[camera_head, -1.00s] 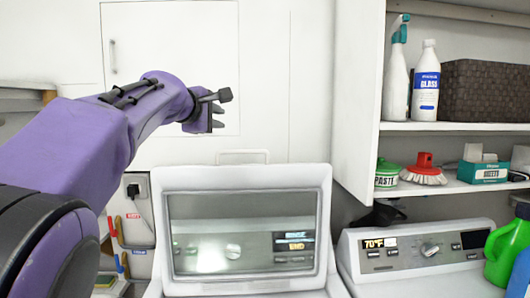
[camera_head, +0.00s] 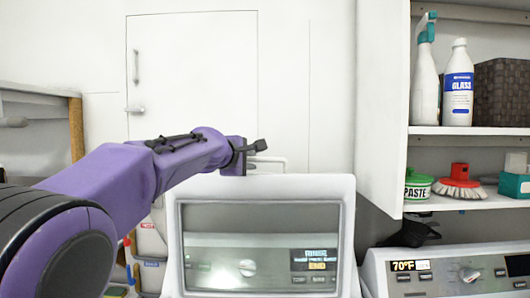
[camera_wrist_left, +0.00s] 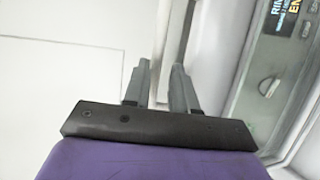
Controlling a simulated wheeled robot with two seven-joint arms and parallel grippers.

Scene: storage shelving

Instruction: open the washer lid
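The washer lid (camera_head: 343,240) is a white frame around a glass window. It stands raised, and a display and dial show through the glass. A thin pale handle (camera_head: 275,160) shows at its top edge. My left gripper (camera_head: 247,160) is at that top edge, beside the handle. In the left wrist view, my left gripper (camera_wrist_left: 160,82) has its two dark fingers apart. A white bar, apparently the handle (camera_wrist_left: 172,45), runs up from between or just beyond the fingertips; firm contact cannot be told. The lid window's glass is at the right there. My right gripper is not in view.
A second machine's control panel (camera_head: 450,272) stands at the right. Above it, a white shelf unit (camera_head: 383,110) holds bottles, a basket (camera_head: 502,92), a green tub (camera_head: 417,186) and a red brush (camera_head: 460,184). A white wall door (camera_head: 195,70) is behind my left arm.

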